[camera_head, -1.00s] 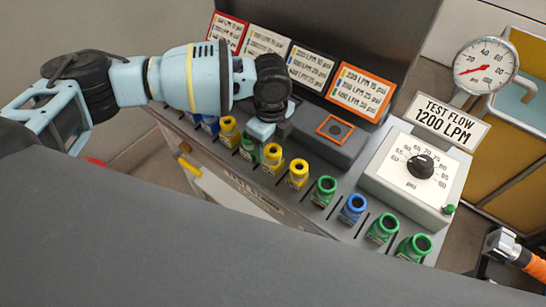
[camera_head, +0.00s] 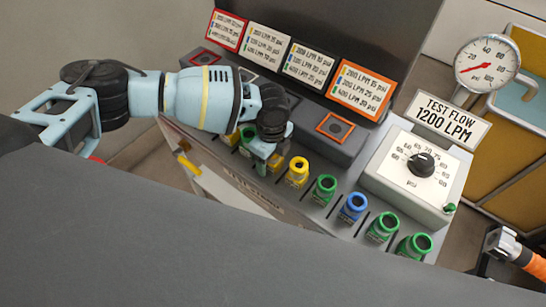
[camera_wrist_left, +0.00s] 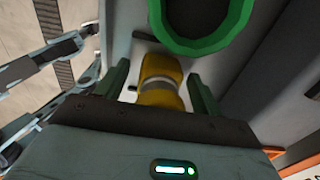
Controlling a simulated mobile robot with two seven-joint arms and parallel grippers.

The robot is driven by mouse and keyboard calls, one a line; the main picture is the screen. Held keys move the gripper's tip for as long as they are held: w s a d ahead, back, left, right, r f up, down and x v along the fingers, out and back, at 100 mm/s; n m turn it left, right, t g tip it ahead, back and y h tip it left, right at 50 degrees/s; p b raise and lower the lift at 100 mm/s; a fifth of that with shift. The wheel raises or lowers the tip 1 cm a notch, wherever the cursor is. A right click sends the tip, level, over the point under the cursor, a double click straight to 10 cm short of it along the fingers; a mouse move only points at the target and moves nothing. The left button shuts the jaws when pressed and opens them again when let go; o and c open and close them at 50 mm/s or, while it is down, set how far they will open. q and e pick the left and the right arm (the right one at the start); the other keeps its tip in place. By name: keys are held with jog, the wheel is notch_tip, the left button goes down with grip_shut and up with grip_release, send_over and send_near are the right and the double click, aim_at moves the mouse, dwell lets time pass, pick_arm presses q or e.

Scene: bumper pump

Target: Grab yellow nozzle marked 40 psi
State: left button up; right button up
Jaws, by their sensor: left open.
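Yellow nozzles stand in a row of coloured nozzles along the grey console's front edge. In the head view one yellow nozzle (camera_head: 297,172) stands clear, one (camera_head: 275,164) is mostly hidden under my left gripper, and another shows partly further left. My left gripper (camera_head: 262,149) is low over the row and open. In the left wrist view a yellow nozzle (camera_wrist_left: 161,82) with a pale band lies between the open fingers (camera_wrist_left: 160,88), with gaps at its sides. I cannot read the pressure markings on the nozzles.
A green nozzle (camera_head: 324,188), a blue nozzle (camera_head: 353,207) and more green ones stand to the right. In the left wrist view a green rim (camera_wrist_left: 200,42) is close beyond the fingers. Label cards (camera_head: 360,90), a dial box (camera_head: 415,170) and a gauge (camera_head: 487,65) stand behind.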

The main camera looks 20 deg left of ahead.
pick_arm(q)
jog(key=c, duration=1.2)
jog(key=shift+r, duration=0.2)
